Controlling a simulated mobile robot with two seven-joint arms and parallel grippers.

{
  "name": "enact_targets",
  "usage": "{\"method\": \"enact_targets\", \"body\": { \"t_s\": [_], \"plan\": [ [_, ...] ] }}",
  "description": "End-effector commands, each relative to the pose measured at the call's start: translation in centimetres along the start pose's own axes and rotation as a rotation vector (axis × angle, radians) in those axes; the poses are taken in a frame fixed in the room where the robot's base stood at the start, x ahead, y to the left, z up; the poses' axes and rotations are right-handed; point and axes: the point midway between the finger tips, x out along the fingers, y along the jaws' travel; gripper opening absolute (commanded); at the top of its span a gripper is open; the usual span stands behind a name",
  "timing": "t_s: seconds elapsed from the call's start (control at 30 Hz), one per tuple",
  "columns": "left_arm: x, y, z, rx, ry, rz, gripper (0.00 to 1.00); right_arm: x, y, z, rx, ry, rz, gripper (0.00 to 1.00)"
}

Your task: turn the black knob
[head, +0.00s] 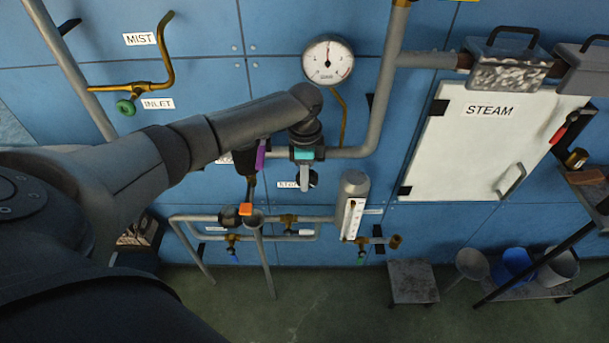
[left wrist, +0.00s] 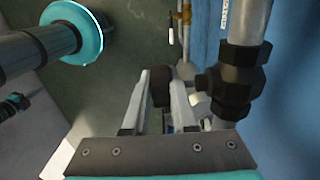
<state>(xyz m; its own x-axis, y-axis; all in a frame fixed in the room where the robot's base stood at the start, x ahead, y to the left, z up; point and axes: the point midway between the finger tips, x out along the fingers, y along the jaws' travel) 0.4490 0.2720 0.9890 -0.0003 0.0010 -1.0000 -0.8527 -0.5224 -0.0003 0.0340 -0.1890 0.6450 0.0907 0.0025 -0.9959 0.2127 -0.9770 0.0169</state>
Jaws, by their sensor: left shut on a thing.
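My left gripper (head: 305,178) is in front of the blue panel, pointing down, by the pipe below the gauge. In the left wrist view the dark round knob (left wrist: 160,88) sits between the two pale fingers, beside a black valve body (left wrist: 232,85) on a grey pipe. The fingers are shut on the knob. My right gripper is not in view.
A round gauge (head: 328,61) is above the gripper. A purple handle (head: 261,154) is close on its left. A cylinder with a white scale (head: 354,205) stands at lower right. The white STEAM door (head: 470,150) is further right. Buckets (head: 512,266) stand at far lower right.

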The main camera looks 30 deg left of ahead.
Motion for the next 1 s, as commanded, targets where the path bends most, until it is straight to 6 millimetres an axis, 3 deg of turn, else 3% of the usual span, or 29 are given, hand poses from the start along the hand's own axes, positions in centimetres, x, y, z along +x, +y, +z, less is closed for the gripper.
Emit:
{"method": "enact_targets", "body": {
  "t_s": [0.27, 0.53, 1.0],
  "plan": [
    [-0.2, 0.0, -0.2, 0.001, -0.062, 0.002, 0.00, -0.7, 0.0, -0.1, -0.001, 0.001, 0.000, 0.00],
    [-0.3, 0.1, -0.5, 0.002, -0.244, 0.003, 0.00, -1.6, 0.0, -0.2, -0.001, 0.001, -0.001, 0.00],
    [0.0, 0.0, -0.8, 0.000, -0.547, 0.001, 0.00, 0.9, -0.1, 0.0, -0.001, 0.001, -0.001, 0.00]
  ]
}}
